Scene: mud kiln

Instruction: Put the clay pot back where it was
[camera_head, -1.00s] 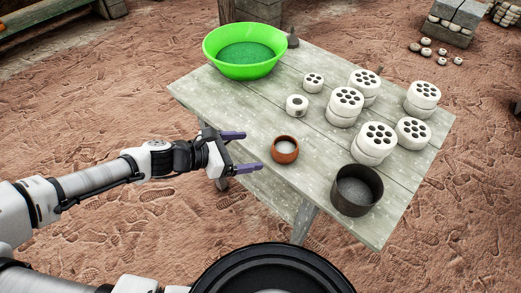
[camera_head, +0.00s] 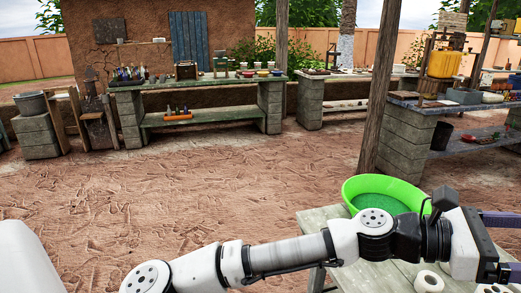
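My gripper (camera_head: 503,245) is at the right edge, over the near table. Its two purple fingers are spread apart, and their tips are cut off by the picture edge. No clay pot can be made out in the head view now; the part of the table beyond the gripper is out of the picture. The weathered grey table (camera_head: 322,220) shows only in part at the bottom right, partly behind my arm.
A green basin (camera_head: 398,190) stands on the table's far part, behind my arm. A white ring-shaped piece (camera_head: 429,281) lies on the table. Long benches (camera_head: 205,118) with small items stand at the back, near a wooden post (camera_head: 380,90). The earth floor between is clear.

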